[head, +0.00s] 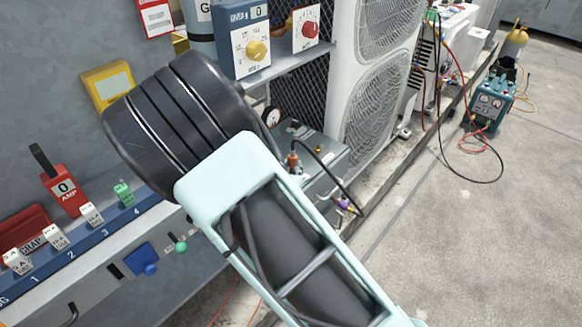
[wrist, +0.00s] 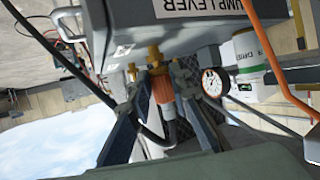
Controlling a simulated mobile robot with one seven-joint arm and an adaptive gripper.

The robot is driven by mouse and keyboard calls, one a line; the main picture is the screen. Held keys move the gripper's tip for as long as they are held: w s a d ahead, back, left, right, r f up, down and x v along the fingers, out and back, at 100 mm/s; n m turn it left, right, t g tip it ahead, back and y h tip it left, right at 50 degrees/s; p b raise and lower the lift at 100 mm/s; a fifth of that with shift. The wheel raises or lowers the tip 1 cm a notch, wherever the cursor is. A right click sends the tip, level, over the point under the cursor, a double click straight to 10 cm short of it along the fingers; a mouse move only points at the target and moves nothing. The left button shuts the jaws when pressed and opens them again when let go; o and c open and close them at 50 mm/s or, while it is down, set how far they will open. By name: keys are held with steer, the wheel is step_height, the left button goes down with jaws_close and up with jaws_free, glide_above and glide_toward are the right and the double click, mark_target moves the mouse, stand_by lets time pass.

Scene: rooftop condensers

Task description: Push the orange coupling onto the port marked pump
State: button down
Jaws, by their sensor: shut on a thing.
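In the wrist view my gripper (wrist: 160,82) is shut on the orange coupling (wrist: 163,96), with one dark finger on each side. A black hose runs from the coupling's lower end. A brass fitting (wrist: 155,56) on the box lies in line with the coupling's upper end. I cannot tell whether they touch or overlap. A second brass fitting (wrist: 132,72) is to the left. No pump marking for either port can be read. In the head view a small orange piece (head: 293,161) shows by the grey box (head: 324,158); my arm hides the gripper.
A round gauge (wrist: 213,82) is close right of the fingers, and an orange bar (wrist: 271,50) is farther right.

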steer(key=shift+f+b, duration=0.4)
steer(key=shift+f, duration=0.1)
stand_by(0.4)
steer(key=c, duration=1.7)
jaws_free()
step_height(320, 180, up, 8)
steer(key=p, duration=0.6)
steer(key=shift+f, duration=0.25)
